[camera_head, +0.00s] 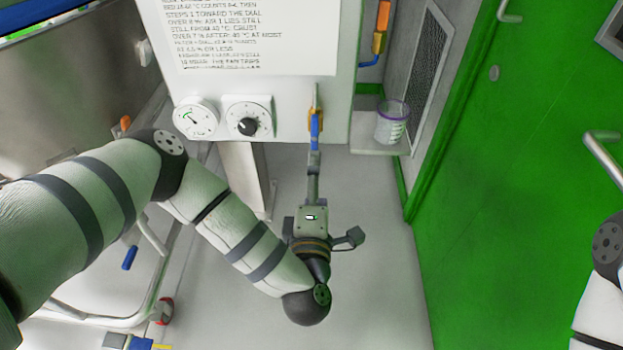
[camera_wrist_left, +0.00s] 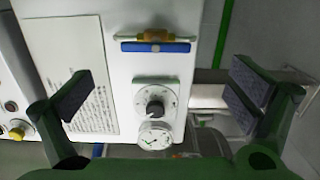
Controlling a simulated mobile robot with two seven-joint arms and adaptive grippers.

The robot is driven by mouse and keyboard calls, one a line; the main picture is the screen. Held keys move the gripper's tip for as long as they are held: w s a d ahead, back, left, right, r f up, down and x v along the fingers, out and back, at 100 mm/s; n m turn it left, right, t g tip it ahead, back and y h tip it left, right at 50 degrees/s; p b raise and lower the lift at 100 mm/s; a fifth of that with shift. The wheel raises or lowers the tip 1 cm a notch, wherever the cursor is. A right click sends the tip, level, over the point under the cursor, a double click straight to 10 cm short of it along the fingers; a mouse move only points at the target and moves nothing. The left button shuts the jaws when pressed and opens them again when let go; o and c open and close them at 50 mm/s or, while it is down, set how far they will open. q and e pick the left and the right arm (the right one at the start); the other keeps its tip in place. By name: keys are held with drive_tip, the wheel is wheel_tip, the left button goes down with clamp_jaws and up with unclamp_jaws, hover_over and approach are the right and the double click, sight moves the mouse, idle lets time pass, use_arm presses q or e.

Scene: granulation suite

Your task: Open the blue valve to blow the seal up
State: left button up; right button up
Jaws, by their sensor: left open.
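The blue valve handle (camera_head: 315,131) is on a brass valve body (camera_head: 315,98) at the lower right of the white panel. In the left wrist view, the blue handle (camera_wrist_left: 155,47) is a bar lying alongside the thin pipe, with the brass body (camera_wrist_left: 154,35) beside it. My left gripper (camera_head: 314,160) is just below the handle in the head view. Its fingers are wide apart in the wrist view (camera_wrist_left: 165,95), with nothing between them touching either pad. The handle lies beyond the fingertips. My right gripper is out of view; only part of that arm shows at the right edge.
A gauge (camera_head: 195,118) and a black knob (camera_head: 248,125) sit left of the valve. A beaker (camera_head: 391,122) stands on a small shelf to the right. An orange fitting (camera_head: 381,35) is above it. A green door (camera_head: 530,200) fills the right. Another blue handle (camera_head: 130,257) is at lower left.

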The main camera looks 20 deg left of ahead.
use_arm(q)
drive_tip(key=shift+s+a+r, duration=0.2)
drive_tip(key=shift+s, duration=0.5)
drive_tip(key=shift+d, duration=0.1)
